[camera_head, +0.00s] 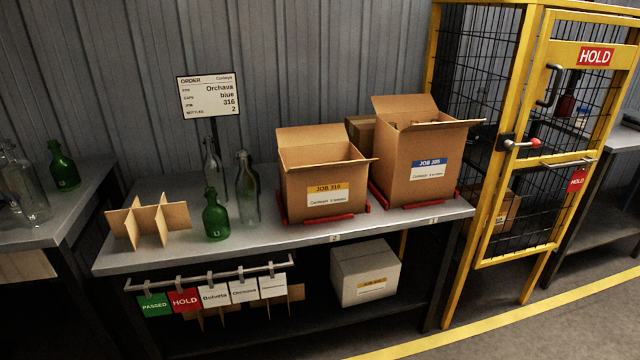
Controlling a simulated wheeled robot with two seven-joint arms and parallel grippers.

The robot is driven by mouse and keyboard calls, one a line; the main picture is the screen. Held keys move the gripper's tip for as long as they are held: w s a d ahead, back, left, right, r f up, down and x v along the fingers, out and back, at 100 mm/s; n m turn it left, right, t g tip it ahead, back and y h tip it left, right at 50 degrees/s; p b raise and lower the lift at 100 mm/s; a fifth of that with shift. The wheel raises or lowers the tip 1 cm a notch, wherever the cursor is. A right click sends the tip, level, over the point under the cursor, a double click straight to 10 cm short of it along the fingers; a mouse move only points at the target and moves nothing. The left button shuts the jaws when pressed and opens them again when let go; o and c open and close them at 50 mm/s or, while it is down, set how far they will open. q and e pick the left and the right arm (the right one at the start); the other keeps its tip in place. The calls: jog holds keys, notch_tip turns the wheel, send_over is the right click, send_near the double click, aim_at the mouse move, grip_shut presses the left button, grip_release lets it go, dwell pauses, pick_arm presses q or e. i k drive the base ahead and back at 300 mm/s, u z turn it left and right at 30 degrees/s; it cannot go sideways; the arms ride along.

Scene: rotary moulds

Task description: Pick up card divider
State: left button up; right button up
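A cardboard card divider (150,221) of interlocking slotted panels stands upright at the left end of the grey workbench (180,257). A green bottle (216,216) stands close to its right. More cardboard panels (205,320), perhaps another divider, show partly on the lower shelf behind the hanging tags. Neither of my grippers is in view, and nothing touches the divider on the bench.
Two clear bottles (247,190) stand right of the divider. Open cartons JOB 316 (296,195) and JOB 205 (403,163) sit in red holders. An order sign (208,95) stands behind. Tags (214,297) hang from a front rail. A yellow cage (487,170) stands right.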

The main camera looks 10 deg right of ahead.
aim_at(137, 221)
jog(key=k, duration=0.4)
jog(key=u, duration=0.85)
jog(key=i, duration=1.25)
jog(key=z, duration=0.75)
jog(key=i, duration=0.5)
jog(key=z, duration=0.55)
